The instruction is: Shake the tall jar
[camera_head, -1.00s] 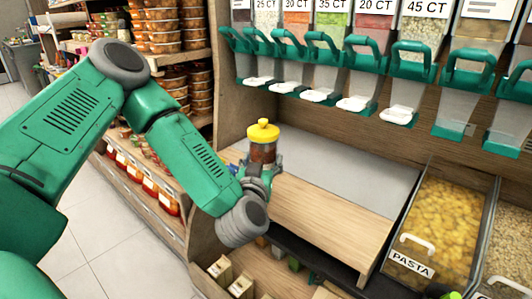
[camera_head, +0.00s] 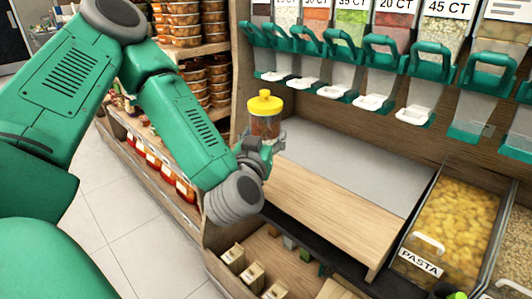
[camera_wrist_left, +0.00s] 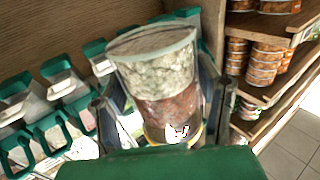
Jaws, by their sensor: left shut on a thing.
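The tall jar (camera_head: 265,124) is clear, with a yellow knobbed lid and reddish-brown contents showing in the head view. My left gripper (camera_head: 262,143) is shut around its lower part and holds it roughly upright, above the left end of the wooden counter. In the left wrist view the jar (camera_wrist_left: 165,82) stands between the fingers of my left gripper (camera_wrist_left: 155,115). There it shows pale pieces beside a reddish-brown layer, with a yellow band near the wrist. The fingers partly hide the jar's lower end in the head view. My right gripper is not in view.
A wooden board (camera_head: 330,205) and a grey counter surface (camera_head: 350,165) lie clear to the right. Dispensers with green handles (camera_head: 382,52) hang above. A pasta bin (camera_head: 455,215) stands at right. Shelves of stacked tubs (camera_head: 186,30) are behind my left arm.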

